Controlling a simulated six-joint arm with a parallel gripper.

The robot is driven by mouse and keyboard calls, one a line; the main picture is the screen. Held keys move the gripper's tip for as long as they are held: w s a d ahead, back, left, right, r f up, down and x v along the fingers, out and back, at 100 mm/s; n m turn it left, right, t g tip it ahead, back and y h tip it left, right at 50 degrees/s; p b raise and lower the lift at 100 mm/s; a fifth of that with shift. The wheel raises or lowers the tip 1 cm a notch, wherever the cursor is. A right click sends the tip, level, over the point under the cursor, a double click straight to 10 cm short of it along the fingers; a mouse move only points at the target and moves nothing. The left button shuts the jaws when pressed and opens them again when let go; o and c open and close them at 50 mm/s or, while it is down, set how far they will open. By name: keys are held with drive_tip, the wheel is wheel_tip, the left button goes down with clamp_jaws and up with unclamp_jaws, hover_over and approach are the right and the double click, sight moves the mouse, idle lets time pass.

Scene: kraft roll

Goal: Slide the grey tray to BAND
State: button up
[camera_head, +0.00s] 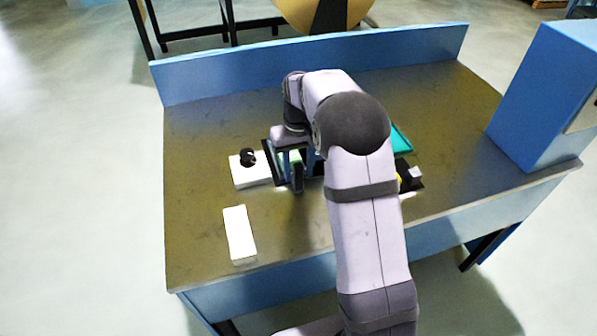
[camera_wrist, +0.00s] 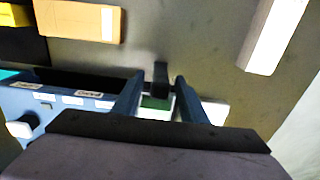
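My gripper (camera_wrist: 160,84) points down over a blue labelled panel (camera_wrist: 62,98), its two fingers apart. A small dark upright piece (camera_wrist: 160,76) shows between the fingertips, with a gap on each side. A green patch (camera_wrist: 155,102) lies behind it. I cannot tell whether these belong to the grey tray. No grey tray can be clearly made out; my arm covers most of the panel in the head view. The panel's white labels are too blurred to read, so BAND cannot be picked out. In the head view my gripper (camera_head: 292,176) is beside a white box (camera_head: 252,177).
The white box carries a black knob (camera_head: 248,157). A white block (camera_head: 240,235) lies near the front left. A teal piece (camera_head: 400,140) shows right of my arm. A cardboard-coloured box (camera_wrist: 78,20) is near the panel.

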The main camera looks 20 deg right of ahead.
drive_tip(key=shift+f, duration=1.15)
drive_tip(key=shift+c, duration=0.6)
clamp_jaws()
drive_tip(key=d+p, duration=0.1)
drive_tip(key=d, duration=1)
drive_tip(key=shift+d, duration=0.15)
drive_tip(key=shift+o, duration=0.6)
unclamp_jaws()
drive_tip(key=shift+r, duration=0.15)
wheel_tip(320, 180, up, 7)
drive_tip(key=b, duration=0.2)
